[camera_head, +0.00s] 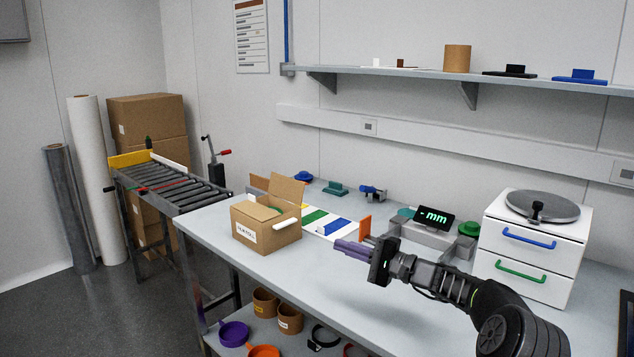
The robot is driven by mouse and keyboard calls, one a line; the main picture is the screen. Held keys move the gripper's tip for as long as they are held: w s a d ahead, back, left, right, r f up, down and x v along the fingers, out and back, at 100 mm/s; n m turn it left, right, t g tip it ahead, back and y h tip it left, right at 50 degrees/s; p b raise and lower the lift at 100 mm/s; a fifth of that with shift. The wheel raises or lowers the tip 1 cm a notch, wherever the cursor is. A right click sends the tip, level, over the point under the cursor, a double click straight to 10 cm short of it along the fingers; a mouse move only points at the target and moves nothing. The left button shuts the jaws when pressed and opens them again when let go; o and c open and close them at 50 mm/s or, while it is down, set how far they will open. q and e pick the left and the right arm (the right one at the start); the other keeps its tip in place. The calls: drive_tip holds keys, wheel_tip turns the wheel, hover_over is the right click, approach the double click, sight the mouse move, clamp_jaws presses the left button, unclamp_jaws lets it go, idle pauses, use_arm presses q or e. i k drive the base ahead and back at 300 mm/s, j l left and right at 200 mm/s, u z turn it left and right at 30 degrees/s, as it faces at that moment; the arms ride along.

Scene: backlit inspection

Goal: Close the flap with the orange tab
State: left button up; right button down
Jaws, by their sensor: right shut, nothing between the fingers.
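An open cardboard box (262,238) with a white label stands on the workbench. One flap (287,188) stands up at its back. A white tab (287,224) sticks out at its right side, and something green shows inside. I see no orange tab clearly on the box. An upright orange piece (365,226) stands on the bench right of the box; I cannot tell what it belongs to. My right gripper (340,246) is shut and empty, to the right of the box and apart from it, pointing left. My left gripper is out of view.
A striped colour board (325,222) lies behind and right of the box. A measuring device with a display (433,217) and a white drawer unit (535,246) stand to the right. A roller conveyor (175,186) is at left. The bench front (300,268) is clear.

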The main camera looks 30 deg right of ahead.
sight(291, 189)
drive_tip(key=i+l, duration=0.95)
